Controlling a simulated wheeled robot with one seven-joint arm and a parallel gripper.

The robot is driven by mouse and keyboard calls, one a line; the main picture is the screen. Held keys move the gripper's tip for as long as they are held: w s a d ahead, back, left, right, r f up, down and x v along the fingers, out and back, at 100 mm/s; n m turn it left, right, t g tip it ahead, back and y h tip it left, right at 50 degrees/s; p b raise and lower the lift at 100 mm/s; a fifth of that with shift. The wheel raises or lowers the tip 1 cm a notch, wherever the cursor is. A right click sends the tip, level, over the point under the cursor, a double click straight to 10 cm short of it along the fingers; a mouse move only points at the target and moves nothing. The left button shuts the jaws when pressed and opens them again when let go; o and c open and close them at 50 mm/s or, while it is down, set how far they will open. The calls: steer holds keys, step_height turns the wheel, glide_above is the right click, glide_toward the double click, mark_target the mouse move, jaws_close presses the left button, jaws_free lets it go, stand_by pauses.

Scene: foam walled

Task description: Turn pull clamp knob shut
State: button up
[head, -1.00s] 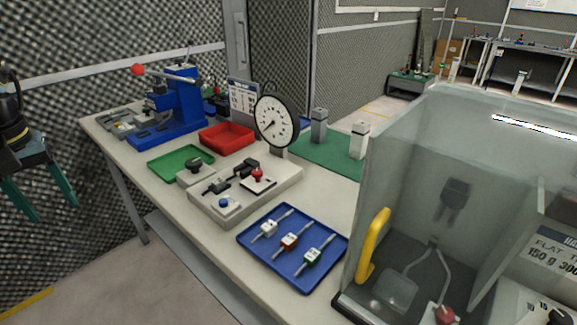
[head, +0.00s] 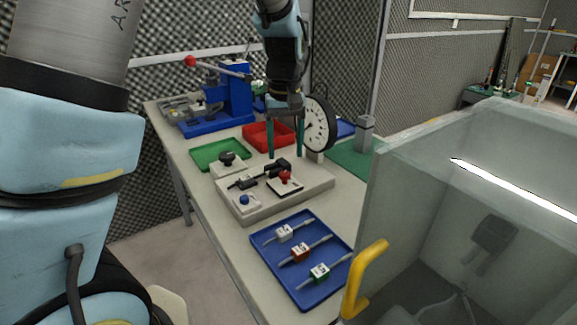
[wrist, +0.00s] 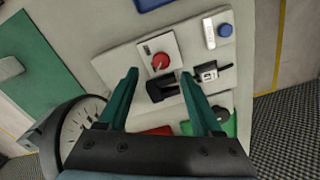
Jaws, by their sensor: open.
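A grey fixture base (head: 310,187) on the bench carries a red knob (head: 285,177) on a white plate, a blue button (head: 244,199) and a black clamp-like part (head: 277,166). I cannot tell for sure which knob is the pull clamp knob. My gripper (head: 285,156) is open and empty, pointing down above the far part of the fixture. In the wrist view the red knob (wrist: 160,62) and black part (wrist: 163,88) show between and just beyond the fingers.
A dial gauge (head: 319,124) stands close to the right of my gripper. A red bin (head: 257,137), a green tray (head: 208,152) and a blue press (head: 236,100) lie behind. A blue tray (head: 279,256) with several small parts and a clear enclosure (head: 425,165) are nearer.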

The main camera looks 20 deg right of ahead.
mark_target(284, 173)
step_height(284, 173, down, 6)
steer(key=shift+a+f+p, duration=0.1)
steer(key=shift+p, duration=0.3)
steer(key=shift+c, duration=0.2)
jaws_close()
